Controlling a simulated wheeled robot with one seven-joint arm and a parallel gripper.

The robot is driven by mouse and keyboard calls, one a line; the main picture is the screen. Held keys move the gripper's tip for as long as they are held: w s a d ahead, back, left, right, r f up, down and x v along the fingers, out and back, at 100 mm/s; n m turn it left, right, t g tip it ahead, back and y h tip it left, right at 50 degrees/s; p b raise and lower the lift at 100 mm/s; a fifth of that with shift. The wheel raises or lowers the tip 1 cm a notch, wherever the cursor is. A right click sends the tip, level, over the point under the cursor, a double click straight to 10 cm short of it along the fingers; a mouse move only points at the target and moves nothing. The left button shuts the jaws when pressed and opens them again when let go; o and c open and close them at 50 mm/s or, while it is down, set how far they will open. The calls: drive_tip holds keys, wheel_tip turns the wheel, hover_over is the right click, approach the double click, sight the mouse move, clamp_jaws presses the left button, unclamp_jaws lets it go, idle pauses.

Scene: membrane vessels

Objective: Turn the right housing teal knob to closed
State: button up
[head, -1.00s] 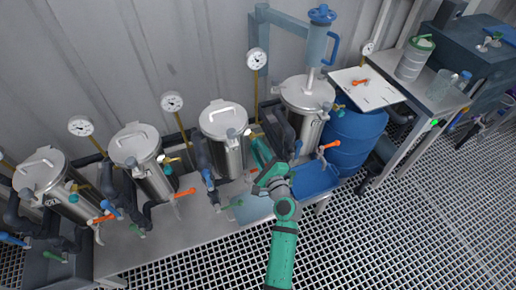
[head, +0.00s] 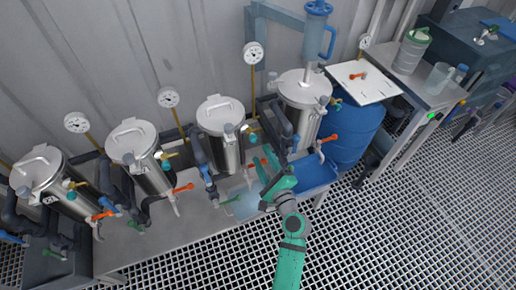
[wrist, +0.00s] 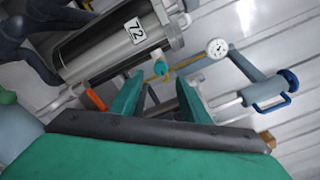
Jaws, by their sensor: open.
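Several steel filter housings stand in a row on a bench. The steel housing with the "72" label (wrist: 135,30) shows in the wrist view and appears to be the third from the left (head: 226,150) in the head view. A teal knob (wrist: 161,66) sits on a brass fitting at its side; it also shows in the head view (head: 253,138). My gripper (wrist: 152,88) is open and empty, with the teal knob beyond its fingertips and roughly between them. In the head view my gripper (head: 268,172) is below and right of that knob, apart from it. The knob's setting is too small to tell.
An orange handle (wrist: 95,98) is just left of my fingers. The rightmost housing (head: 300,118) stands beside a blue drum (head: 350,135). A gauge (head: 253,54) and a blue-handled cylinder (head: 316,35) are behind. Open grating floor (head: 400,230) lies in front.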

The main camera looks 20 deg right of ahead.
drive_tip(key=shift+s, duration=1.9)
drive_tip(key=s+a+f+n+g+h, duration=0.1)
drive_tip(key=s+a+f+n+g, duration=0.1)
drive_tip(key=s+a+f+n, duration=0.45)
drive_tip(key=s+a+f+n+g+h, duration=0.1)
drive_tip(key=s+a+f+n, duration=0.2)
drive_tip(key=s, duration=0.6)
drive_tip(key=s+a+r+n, duration=0.4)
drive_tip(key=s+a+n, duration=0.1)
drive_tip(key=s+n, duration=0.2)
drive_tip(key=s+a+r+n+y, duration=0.1)
drive_tip(key=s+a+r+n, duration=0.4)
drive_tip(key=s+n, duration=0.3)
drive_tip(key=shift+s+a, duration=0.15)
drive_tip(key=shift+s, duration=0.9)
drive_tip(key=shift+f, duration=0.1)
